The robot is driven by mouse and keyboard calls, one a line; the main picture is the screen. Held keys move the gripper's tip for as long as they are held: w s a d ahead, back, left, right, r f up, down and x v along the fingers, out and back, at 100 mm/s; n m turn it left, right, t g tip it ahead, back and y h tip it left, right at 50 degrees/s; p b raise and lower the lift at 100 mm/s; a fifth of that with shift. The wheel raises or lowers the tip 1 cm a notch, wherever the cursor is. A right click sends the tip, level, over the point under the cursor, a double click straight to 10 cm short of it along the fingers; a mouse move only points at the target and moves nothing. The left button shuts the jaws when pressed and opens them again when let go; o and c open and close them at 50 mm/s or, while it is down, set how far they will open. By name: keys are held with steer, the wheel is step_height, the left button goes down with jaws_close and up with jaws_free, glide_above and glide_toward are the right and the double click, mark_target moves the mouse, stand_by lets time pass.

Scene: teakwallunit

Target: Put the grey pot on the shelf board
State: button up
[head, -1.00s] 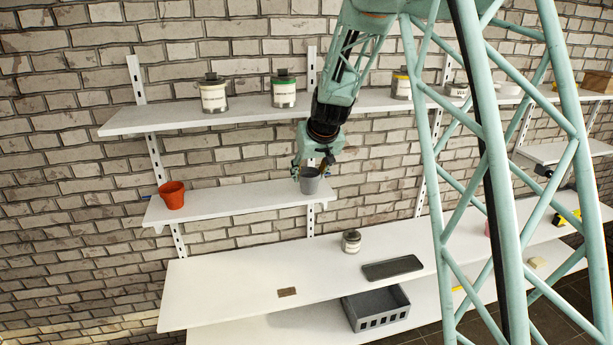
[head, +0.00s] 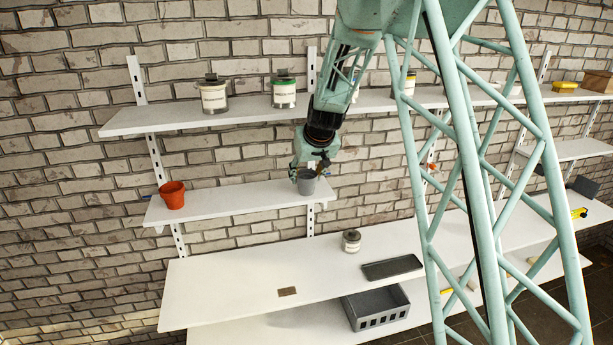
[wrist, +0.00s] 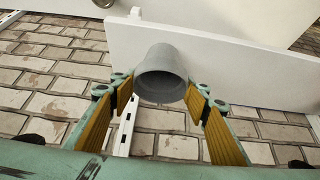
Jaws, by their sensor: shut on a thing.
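The grey pot (head: 307,184) is at the right end of the small lower shelf board (head: 240,201) in the head view. My gripper (head: 305,172) is shut on the pot and reaches it from above. In the wrist view, the pot (wrist: 162,75) is between the yellow-padded fingers of my gripper (wrist: 163,92), with the white board (wrist: 235,65) behind it. The pot looks upright and over or on the board near its edge. I cannot tell whether its base touches the board.
An orange pot (head: 172,195) stands at the board's left end, with bare board between. A long shelf (head: 160,115) above holds jars, including a green-lidded one (head: 284,92). Below, the worktop (head: 220,285) has a jar (head: 351,240) and a dark tray (head: 392,267).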

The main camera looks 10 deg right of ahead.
steer(key=shift+f, duration=0.2)
steer(key=o, duration=0.9)
steer(key=shift+r, duration=0.25)
steer(key=shift+v, duration=1.35)
steer(key=shift+s+d+b, duration=0.2)
steer(key=shift+s+b, duration=0.6)
steer(key=shift+s, duration=2.25)
steer(key=shift+s+d+b, duration=0.15)
steer(key=shift+s+b, duration=0.65)
steer(key=shift+s, duration=2.25)
steer(key=shift+s+r, duration=0.1)
steer(key=shift+r, duration=0.05)
